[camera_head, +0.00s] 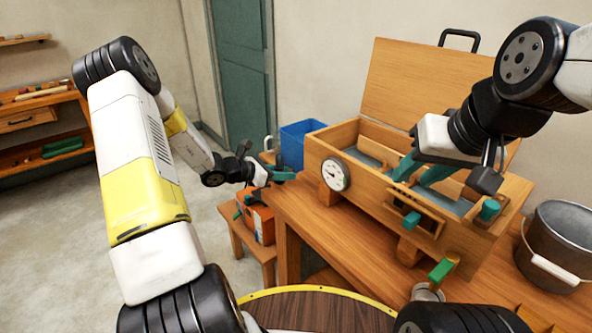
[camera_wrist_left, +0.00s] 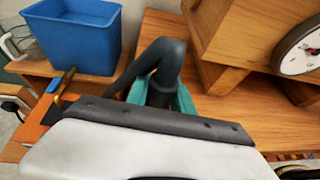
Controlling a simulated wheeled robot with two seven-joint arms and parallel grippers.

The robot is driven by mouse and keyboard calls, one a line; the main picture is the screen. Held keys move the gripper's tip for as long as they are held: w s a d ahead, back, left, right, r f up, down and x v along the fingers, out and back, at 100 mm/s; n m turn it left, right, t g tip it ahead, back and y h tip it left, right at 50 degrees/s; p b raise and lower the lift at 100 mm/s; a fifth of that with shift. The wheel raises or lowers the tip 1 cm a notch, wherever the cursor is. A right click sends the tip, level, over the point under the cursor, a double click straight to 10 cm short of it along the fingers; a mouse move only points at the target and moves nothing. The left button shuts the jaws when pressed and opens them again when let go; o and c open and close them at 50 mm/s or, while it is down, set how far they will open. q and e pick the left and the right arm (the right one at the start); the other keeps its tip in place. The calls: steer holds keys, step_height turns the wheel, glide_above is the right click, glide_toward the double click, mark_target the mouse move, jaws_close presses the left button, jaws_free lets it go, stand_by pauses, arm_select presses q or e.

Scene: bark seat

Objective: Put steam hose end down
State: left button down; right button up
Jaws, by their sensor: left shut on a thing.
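The steam hose (camera_wrist_left: 170,58) is a dark grey bent tube in the left wrist view. Its thicker end sits between the teal fingers of my left gripper (camera_wrist_left: 161,95), which is shut on it. In the head view my left gripper (camera_head: 283,174) is at the left end of the wooden bench, left of the open wooden steam box (camera_head: 320,155). The hose end is close over the bench top, but I cannot tell whether it touches. My right gripper (camera_head: 412,178) reaches down over the open box with its teal fingers apart; nothing shows between them.
A blue bin (camera_head: 300,143) stands behind my left gripper. An orange unit (camera_head: 260,219) sits on a low stool (camera_head: 234,218). The box has a round dial (camera_head: 335,174) and a raised lid (camera_head: 415,80). A metal bucket (camera_head: 556,245) stands at right. The front bench top (camera_head: 330,235) is clear.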

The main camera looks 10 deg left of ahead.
mark_target(290, 186)
arm_select(q)
steer(key=shift+w+d, duration=0.6)
steer(key=shift+d, duration=0.15)
step_height(290, 186, down, 3)
steer(key=shift+w+r, duration=0.15)
steer(key=shift+f, duration=0.3)
steer(key=c, duration=1.1)
jaws_free()
steer(key=shift+f, duration=0.1)
steer(key=shift+f, duration=0.1)
